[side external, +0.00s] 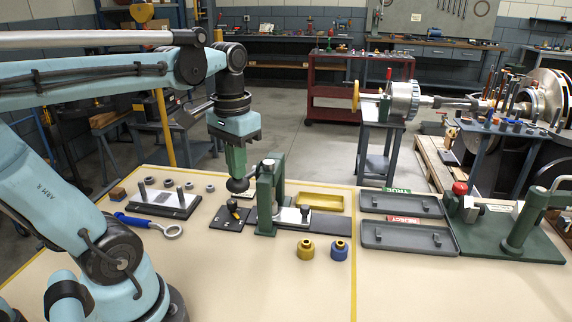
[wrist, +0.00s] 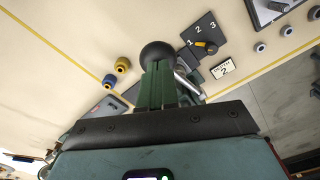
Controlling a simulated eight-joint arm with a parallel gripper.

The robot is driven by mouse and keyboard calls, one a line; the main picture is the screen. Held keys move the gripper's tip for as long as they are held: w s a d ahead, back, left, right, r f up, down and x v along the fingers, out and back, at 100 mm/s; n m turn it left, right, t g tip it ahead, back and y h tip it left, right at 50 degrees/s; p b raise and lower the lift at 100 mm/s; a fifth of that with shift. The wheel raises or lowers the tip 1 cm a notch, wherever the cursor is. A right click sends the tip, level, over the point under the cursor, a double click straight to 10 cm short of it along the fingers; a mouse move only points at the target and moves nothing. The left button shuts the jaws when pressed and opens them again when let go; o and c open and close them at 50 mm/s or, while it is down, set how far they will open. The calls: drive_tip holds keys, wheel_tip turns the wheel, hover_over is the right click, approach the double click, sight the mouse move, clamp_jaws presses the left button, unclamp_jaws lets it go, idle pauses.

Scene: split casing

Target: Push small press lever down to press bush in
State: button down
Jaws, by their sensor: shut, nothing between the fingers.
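The small green press (side external: 266,205) stands at the middle of the table, beside a dark base plate. Its lever's black ball knob (side external: 238,185) is at left of the press, directly under my gripper (side external: 236,176). In the wrist view the knob (wrist: 157,54) sits at the tips of my shut green fingers (wrist: 160,75). The fingers are above the knob, touching it or nearly so; I cannot tell which. Nothing is between them. The bush under the press ram is hidden from both views.
A dark plate marked 1, 2, 3 (wrist: 200,38) carries a yellow-and-black selector. A gold bush (side external: 305,250) and a blue one (side external: 340,251) stand in front of the press. A yellow tray (side external: 320,201) is behind right. A blue-handled wrench (side external: 150,224) lies left.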

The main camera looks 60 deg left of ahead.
drive_tip(key=shift+s+d+f, duration=0.15)
drive_tip(key=shift+f, duration=0.35)
drive_tip(key=shift+s+d+f, duration=0.15)
drive_tip(key=shift+f, duration=0.4)
drive_tip(key=shift+s+d+f, duration=0.15)
drive_tip(key=shift+f, duration=0.35)
idle(2.5)
drive_tip(key=shift+r, duration=0.15)
idle(0.4)
wheel_tip(320, 180, up, 11)
idle(1.1)
drive_tip(key=w+d+f+m+t, duration=0.1)
drive_tip(key=w+d+f+t, duration=0.1)
drive_tip(key=f, duration=0.4)
drive_tip(key=w+d+f+m+t, duration=0.2)
drive_tip(key=w+d+f+t, duration=0.1)
drive_tip(key=d+f+t, duration=0.2)
wheel_tip(320, 180, down, 2)
drive_tip(key=shift+d+f, duration=0.2)
drive_tip(key=shift+d, duration=0.35)
